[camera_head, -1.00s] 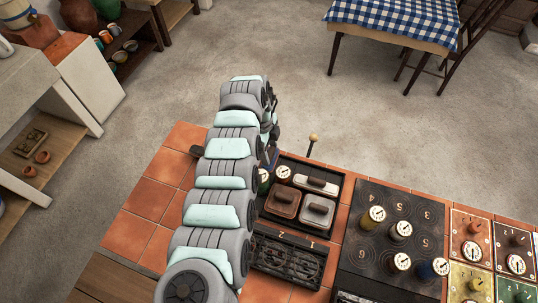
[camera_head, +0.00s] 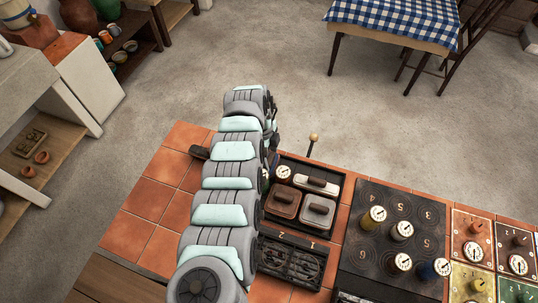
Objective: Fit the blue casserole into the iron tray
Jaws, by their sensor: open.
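The iron tray (camera_head: 339,206) is a dark rectangular tray on the tiled counter, just right of my arm. A brown casserole (camera_head: 282,203), a grey-white casserole (camera_head: 317,212) and a long white lidded dish (camera_head: 317,185) sit in it, with a dial jar (camera_head: 283,172) at its far left. My gripper (camera_head: 272,150) is at the tray's far left corner, open, mostly hidden by my arm; its fingertips are not clear. I cannot make out a blue casserole; my arm covers the area left of the tray.
A dark grate (camera_head: 290,262) lies in front of the tray. A knobbed lever (camera_head: 313,140) stands behind it. Right is a numbered plate (camera_head: 352,246) with several dial jars, one blue (camera_head: 440,267). A dark piece (camera_head: 199,152) shows left of my arm.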

